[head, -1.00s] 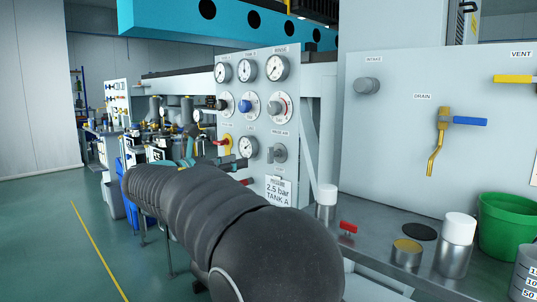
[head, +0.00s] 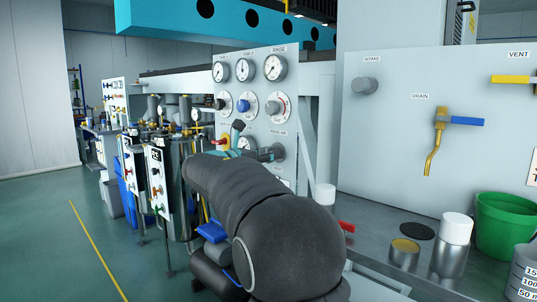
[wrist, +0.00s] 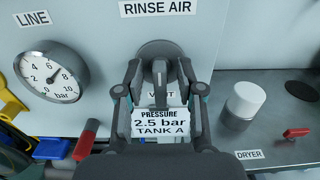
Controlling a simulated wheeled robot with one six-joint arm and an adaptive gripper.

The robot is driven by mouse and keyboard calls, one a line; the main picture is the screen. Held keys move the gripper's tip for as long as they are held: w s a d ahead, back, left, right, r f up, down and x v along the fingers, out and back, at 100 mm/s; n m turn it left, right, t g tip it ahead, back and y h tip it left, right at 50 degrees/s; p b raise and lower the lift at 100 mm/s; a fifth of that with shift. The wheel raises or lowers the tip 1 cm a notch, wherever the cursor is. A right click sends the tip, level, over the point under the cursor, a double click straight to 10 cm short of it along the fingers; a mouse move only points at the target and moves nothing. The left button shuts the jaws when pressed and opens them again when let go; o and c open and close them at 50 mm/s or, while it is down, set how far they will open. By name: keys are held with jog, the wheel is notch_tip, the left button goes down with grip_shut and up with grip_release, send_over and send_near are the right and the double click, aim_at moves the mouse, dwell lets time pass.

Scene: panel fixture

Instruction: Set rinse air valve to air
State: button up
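The rinse air valve is a grey round knob with a bar handle; it shows in the wrist view (wrist: 160,50) under the "RINSE AIR" label (wrist: 157,8). Its handle points downward toward the partly covered "VENT" label. My gripper (wrist: 161,72) reaches the valve with one finger on each side of the handle. The fingers look apart, with gaps to the handle. In the head view the valve (head: 278,152) sits low on the gauge panel, and my gripper (head: 264,155) is right at it, partly hidden by my arm.
A "PRESSURE 2.5 bar TANK A" card (wrist: 160,122) hangs just below the valve. A line gauge (wrist: 52,72) and a red-handled valve (wrist: 86,140) are to the left. A white-capped cylinder (wrist: 244,103) and a red-handled part (wrist: 296,133) stand on the bench at right.

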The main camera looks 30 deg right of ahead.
grip_shut()
jog(key=shift+f+m+b, duration=0.1)
jog(key=shift+m+b, duration=0.2)
jog(key=shift+m, duration=0.1)
jog(key=m+b, duration=0.2)
jog(key=shift+f+m, duration=0.1)
jog(key=shift+m, duration=0.3)
jog(key=m+b, duration=0.3)
jog(key=m, duration=0.2)
jog(key=shift+s+f+b, duration=0.1)
jog(key=shift+s+b, duration=0.05)
jog(key=shift+b, duration=0.2)
jog(key=m+b, duration=0.3)
jog(key=m, duration=0.2)
jog(key=shift+d+f, duration=0.1)
jog(key=m+b, duration=0.3)
jog(key=m, duration=0.1)
jog(key=shift+s+m, duration=0.1)
jog(key=shift+m, duration=0.2)
